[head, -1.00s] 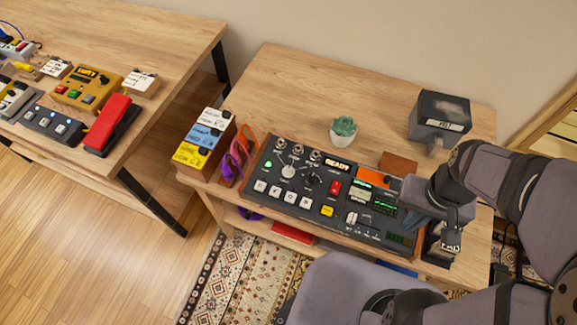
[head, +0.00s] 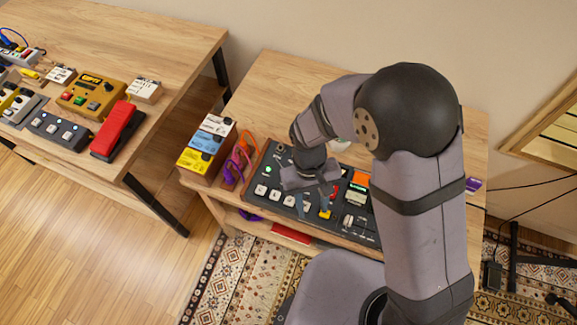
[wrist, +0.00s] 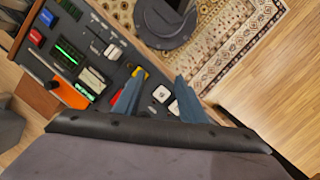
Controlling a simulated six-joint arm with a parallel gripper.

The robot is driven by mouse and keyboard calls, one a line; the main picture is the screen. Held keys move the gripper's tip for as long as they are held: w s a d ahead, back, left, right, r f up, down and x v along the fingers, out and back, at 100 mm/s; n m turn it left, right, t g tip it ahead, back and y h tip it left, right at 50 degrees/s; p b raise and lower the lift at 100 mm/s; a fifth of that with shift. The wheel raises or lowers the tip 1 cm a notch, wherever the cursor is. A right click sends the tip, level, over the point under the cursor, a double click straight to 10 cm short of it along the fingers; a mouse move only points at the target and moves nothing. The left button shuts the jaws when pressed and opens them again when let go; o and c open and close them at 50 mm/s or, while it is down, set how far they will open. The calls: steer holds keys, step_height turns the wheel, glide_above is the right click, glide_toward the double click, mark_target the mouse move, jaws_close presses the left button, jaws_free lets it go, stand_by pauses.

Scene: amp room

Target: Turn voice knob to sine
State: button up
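The dark control panel (head: 262,172) lies on the wooden table, with white square buttons, a yellow button (head: 324,214) and small screens. My gripper (head: 313,207) is over its middle, pointing down, with two blue-grey fingers apart. The fingers also show open in the wrist view (wrist: 160,78), with nothing visible held between them. The voice knob cannot be made out; my gripper and arm cover the panel's middle. Whether the fingers touch the panel cannot be told.
A stacked white, blue and yellow box (head: 207,142) and orange and purple cables (head: 238,160) stand left of the panel. An orange block (wrist: 69,93) is at the panel's edge. The left table (head: 175,60) holds pedals, including a red one (head: 118,128).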

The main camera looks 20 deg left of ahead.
steer(key=w+a+m, duration=0.1)
steer(key=w+a, duration=0.1)
steer(key=w+a+m, duration=0.2)
steer(key=a, duration=0.1)
steer(key=shift+w+a+f+m+t+y, duration=0.1)
steer(key=shift+w+f+m+t+y, duration=0.1)
steer(key=shift+m+t+y, duration=0.15)
steer(key=w+a+r+m, duration=0.1)
steer(key=m, duration=0.1)
steer(key=w+a+m+t+y, duration=0.1)
steer(key=w+a+m, duration=0.1)
steer(key=w+a+r+m, duration=0.1)
steer(key=m, duration=0.1)
steer(key=shift+w+a+r, duration=0.3)
steer(key=shift+w+r, duration=0.05)
steer(key=shift+w+a+r+m+t, duration=0.1)
steer(key=shift+m+t, duration=0.05)
steer(key=shift+m, duration=0.5)
steer(key=shift+w+a+m+t, duration=0.1)
steer(key=shift+m, duration=0.5)
steer(key=m, duration=0.5)
steer(key=shift+f+p, duration=1.05)
steer(key=shift+f, duration=2.6)
steer(key=shift+c, duration=0.4)
jaws_close()
